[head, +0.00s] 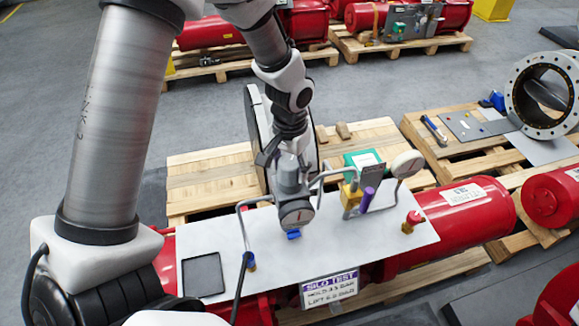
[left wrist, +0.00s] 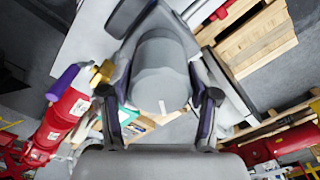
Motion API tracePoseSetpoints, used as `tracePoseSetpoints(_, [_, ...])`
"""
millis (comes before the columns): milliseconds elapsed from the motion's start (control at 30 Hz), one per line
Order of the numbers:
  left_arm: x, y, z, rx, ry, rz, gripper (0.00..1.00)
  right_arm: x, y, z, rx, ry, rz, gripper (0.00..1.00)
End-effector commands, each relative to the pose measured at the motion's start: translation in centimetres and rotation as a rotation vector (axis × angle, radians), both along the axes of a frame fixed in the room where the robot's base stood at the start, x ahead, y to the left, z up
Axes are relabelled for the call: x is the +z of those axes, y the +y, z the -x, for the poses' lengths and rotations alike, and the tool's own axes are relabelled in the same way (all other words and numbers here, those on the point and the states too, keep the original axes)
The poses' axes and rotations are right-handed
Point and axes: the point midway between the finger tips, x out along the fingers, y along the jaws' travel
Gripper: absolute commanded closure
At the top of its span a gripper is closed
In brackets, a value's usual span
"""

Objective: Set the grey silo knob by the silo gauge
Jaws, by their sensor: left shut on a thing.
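The grey silo knob (head: 290,180) stands upright on a grey regulator over the white plate. In the left wrist view the knob (left wrist: 160,85) is large, with a small white mark on its rim. My left gripper (head: 286,158) comes down from above, with one finger on each side of the knob, shut on it. A round gauge (head: 297,214) faces forward just below the knob; its needle looks near upright, but its scale is too small to read. A second round gauge (head: 408,164) stands on a pipe at right. My right gripper is not in view.
A SILO TEST label (head: 331,287) hangs at the plate's front edge; its smaller lines are blurred. Grey pipes, a purple-handled part (head: 367,198), a green box (head: 363,160) and a red knob (head: 414,217) are close by. A black tray (head: 203,276) lies at left.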

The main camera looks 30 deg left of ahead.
Motion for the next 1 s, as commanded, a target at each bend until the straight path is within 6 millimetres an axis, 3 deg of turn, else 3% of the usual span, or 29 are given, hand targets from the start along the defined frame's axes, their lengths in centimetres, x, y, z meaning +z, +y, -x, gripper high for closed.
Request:
tracePoseSetpoints(600, [-0.3, -0.1, 0.2, 0.568, 0.006, -0.001, 0.74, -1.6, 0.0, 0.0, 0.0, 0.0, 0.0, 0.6])
tracePoseSetpoints(1000, [-0.2, -0.1, 0.1, 0.791, 0.006, -0.001, 0.74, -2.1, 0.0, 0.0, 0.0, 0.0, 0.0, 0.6])
